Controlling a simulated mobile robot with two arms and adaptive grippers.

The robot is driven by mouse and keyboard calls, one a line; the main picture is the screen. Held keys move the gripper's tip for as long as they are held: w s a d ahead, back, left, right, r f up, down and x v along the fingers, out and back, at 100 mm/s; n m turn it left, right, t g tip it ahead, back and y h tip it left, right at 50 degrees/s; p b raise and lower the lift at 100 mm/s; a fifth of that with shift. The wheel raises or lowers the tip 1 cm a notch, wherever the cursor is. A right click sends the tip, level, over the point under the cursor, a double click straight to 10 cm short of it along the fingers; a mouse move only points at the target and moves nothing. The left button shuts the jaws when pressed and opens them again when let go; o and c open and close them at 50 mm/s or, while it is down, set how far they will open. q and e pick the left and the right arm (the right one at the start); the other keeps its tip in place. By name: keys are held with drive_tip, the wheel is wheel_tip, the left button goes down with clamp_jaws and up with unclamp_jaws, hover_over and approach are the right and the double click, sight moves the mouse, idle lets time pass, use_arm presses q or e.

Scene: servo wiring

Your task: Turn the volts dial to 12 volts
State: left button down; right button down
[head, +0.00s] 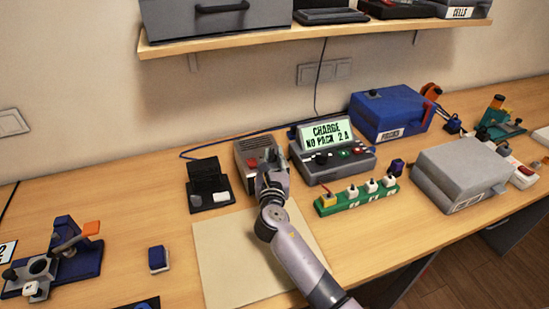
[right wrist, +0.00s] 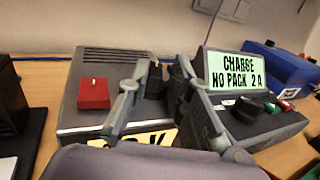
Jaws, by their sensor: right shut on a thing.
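The power supply is a grey box with a vented top; it stands by the wall in the head view (head: 246,150) and fills the middle of the right wrist view (right wrist: 95,68). A red switch (right wrist: 93,93) sits at the left of its face. The dark volts dial (right wrist: 155,82) is between the fingers of my right gripper (right wrist: 160,75), which is shut on it. The gripper also shows in the head view (head: 269,170), where it hides the dial. A label ending in V (right wrist: 150,138) is partly covered, so I cannot read the setting. My left gripper is out of view.
A charger (head: 335,165) reading "CHARGE NO PACK 2 A" stands close on the right. A black stand (head: 206,180) is on the left. A green strip (head: 355,197) and a grey box (head: 460,168) lie further right. A beige mat (head: 225,260) lies in front.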

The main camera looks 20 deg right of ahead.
drive_tip(key=shift+a, duration=0.35)
drive_tip(key=c, duration=1.8)
unclamp_jaws()
drive_tip(key=shift+o, duration=1)
drive_tip(key=shift+w+a, duration=0.1)
drive_tip(key=shift+a, duration=0.05)
drive_tip(key=shift+d, duration=0.2)
drive_tip(key=v, duration=1.2)
